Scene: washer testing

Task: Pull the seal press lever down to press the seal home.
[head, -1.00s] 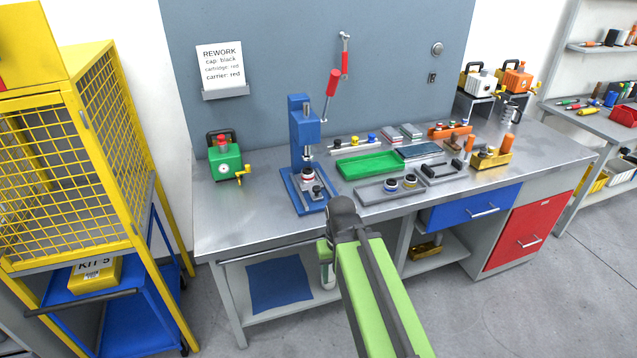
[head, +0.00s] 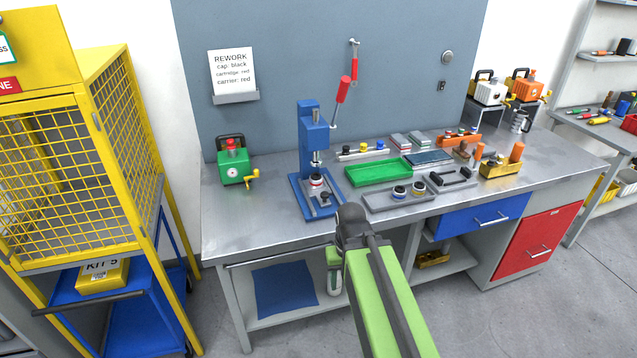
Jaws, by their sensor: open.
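The blue seal press (head: 313,132) stands on the left half of the steel workbench. Its lever (head: 343,92) has a red grip and points up to the right of the press head, in the raised position. A small part with a red ring (head: 316,181) sits under the ram on the press base; whether the ram touches it is too small to tell. My green arm reaches in from the bottom, its dark joint in front of the bench edge, below the press. My gripper's fingers do not show; the arm is clear of the lever.
A green pump unit (head: 235,164) stands left of the press. A green tray (head: 378,173) and a grey tray (head: 372,203) lie to its right. A yellow cage (head: 60,165) stands at far left.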

